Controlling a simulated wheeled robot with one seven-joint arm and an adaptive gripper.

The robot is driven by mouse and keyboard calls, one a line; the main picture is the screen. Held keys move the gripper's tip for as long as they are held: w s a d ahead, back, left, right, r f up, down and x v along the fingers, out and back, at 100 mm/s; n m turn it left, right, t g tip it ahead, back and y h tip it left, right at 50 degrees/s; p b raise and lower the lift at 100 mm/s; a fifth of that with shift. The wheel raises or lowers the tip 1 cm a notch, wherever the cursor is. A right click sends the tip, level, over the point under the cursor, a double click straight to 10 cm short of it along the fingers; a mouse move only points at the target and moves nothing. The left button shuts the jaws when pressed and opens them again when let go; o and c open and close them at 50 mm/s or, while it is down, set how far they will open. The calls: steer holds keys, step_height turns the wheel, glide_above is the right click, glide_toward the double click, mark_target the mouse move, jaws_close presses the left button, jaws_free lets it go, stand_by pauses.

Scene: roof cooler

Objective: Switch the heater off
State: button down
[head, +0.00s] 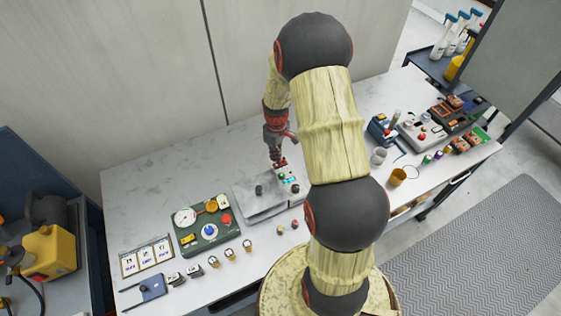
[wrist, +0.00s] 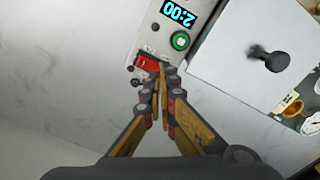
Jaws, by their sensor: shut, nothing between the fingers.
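The heater is a grey box with a flat lid and black knob (head: 262,198), on the bench in the head view. Its control panel (wrist: 150,38) fills the top middle of the wrist view. The panel has a lit cyan display (wrist: 179,13) that seems to read 2:00, a green round button (wrist: 181,41) and a red rocker switch (wrist: 145,62). My gripper (wrist: 162,70) is shut and empty, its fingertips at the red switch's right side and partly covering it. I cannot tell whether they touch it. In the head view my gripper (head: 276,157) points down at the panel's back end.
A green panel with a gauge and knobs (head: 207,231) stands left of the heater. Label cards (head: 147,260) and small parts lie at the front left. Several devices and cups (head: 397,176) are on the right. The bench behind the heater is clear up to the wall.

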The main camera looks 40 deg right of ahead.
steer(key=shift+r+p, duration=1.25)
steer(key=shift+r, duration=1.1)
